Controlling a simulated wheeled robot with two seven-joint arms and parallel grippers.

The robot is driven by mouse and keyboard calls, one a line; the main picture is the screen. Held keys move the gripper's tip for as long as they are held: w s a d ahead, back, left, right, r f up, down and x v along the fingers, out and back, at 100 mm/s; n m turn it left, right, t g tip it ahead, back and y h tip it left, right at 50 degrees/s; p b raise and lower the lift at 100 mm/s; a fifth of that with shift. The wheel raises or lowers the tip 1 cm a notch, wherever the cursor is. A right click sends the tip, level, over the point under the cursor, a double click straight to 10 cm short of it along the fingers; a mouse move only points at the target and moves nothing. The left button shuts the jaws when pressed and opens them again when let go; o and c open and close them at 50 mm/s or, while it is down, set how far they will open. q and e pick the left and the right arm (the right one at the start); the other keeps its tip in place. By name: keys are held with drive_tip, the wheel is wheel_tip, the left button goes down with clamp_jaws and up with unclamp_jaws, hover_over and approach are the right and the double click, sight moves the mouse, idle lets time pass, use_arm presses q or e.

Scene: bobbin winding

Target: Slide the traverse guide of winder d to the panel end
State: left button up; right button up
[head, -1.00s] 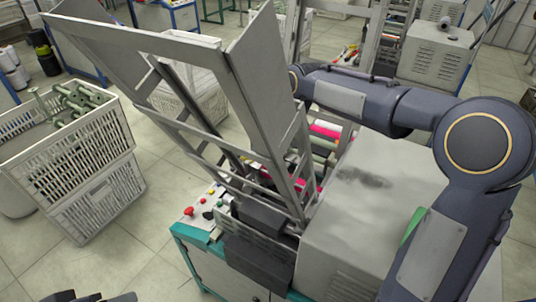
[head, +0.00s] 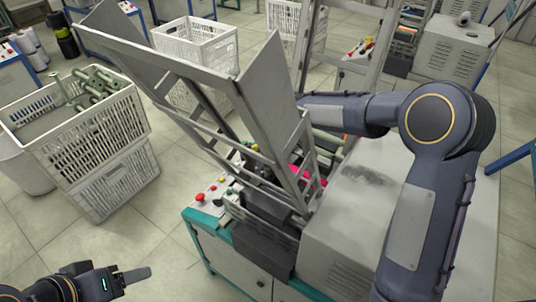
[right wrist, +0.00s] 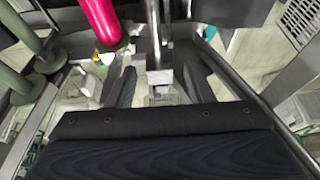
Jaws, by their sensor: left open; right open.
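The winder (head: 345,215) stands at centre, a grey housing on a teal-edged base, with a button panel (head: 208,196) at its left end. No letter on it is readable. My right arm reaches over its far side; in the head view its gripper is hidden behind the tilted metal frame. In the right wrist view my right gripper (right wrist: 160,84) is open, its dark fingers either side of a grey metal piece (right wrist: 160,76), possibly the traverse guide; contact cannot be told. A pink bobbin (right wrist: 99,20) is beside it. My left gripper (head: 128,275) is open and empty, at bottom left.
The tilted metal frame (head: 190,68) rises over the winder's near side. Stacked white crates (head: 105,145) with green bobbins stand at left, another white crate (head: 195,50) behind. Another winder (head: 450,45) stands at back right. Floor is clear between the crates and the winder.

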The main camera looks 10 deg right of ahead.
drive_tip(key=shift+f, duration=0.25)
drive_tip(key=shift+c, duration=0.2)
clamp_jaws()
drive_tip(key=shift+w+a+b, duration=0.25)
drive_tip(key=shift+b, duration=0.1)
drive_tip(key=shift+o, duration=0.2)
unclamp_jaws()
drive_tip(key=shift+r, duration=0.15)
drive_tip(key=v, duration=0.7)
drive_tip(key=shift+s+d+r+b, duration=0.1)
drive_tip(key=shift+s+r+b, duration=0.05)
drive_tip(key=shift+r+b, duration=0.15)
